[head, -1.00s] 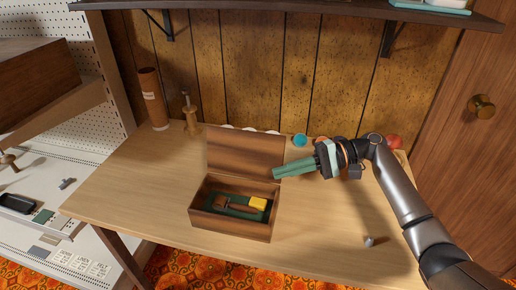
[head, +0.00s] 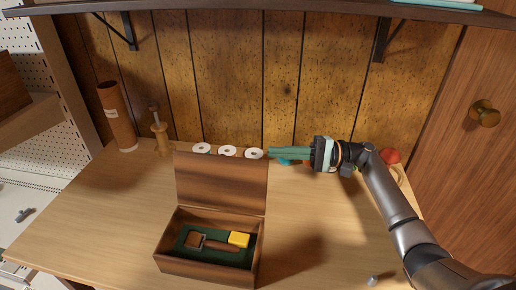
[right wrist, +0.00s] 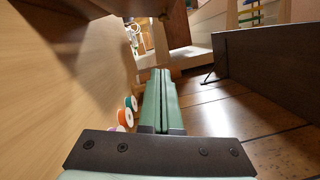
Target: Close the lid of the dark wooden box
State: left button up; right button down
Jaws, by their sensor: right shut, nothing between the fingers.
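The dark wooden box (head: 206,270) stands on the table with its lid (head: 221,184) raised, tilted up at the back edge. Inside, on a green lining, lie a brown wooden tool (head: 195,240) and a yellow block (head: 238,239). My right gripper (head: 272,153) is shut and empty, its green fingers pointing left by the lid's upper right corner; I cannot tell whether they touch it. The shut fingers also show in the right wrist view (right wrist: 160,78). My left gripper is not in view.
White-centred spools (head: 227,151) line the back of the table beside the lid's top edge. A brown cylinder (head: 117,117) and a wooden stand (head: 161,138) are at back left. A red item (head: 390,156) lies behind my right arm. The table (head: 325,235) right of the box is mostly clear.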

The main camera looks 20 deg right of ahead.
aim_at(221, 181)
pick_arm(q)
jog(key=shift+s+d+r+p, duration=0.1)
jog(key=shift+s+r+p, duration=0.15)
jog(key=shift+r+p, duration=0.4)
pick_arm(e)
jog(key=a+r, duration=0.2)
jog(key=a, duration=0.8)
jog(key=shift+a, duration=0.35)
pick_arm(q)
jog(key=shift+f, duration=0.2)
pick_arm(e)
jog(key=shift+w, duration=0.1)
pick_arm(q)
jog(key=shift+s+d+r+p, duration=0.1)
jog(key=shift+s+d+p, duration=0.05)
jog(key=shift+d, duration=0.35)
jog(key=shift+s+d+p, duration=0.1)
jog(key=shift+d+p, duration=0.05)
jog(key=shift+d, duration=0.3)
pick_arm(e)
jog(key=shift+s+a+r+n, duration=0.2)
jog(key=shift+s+r+n, duration=0.05)
jog(key=shift+n, duration=0.15)
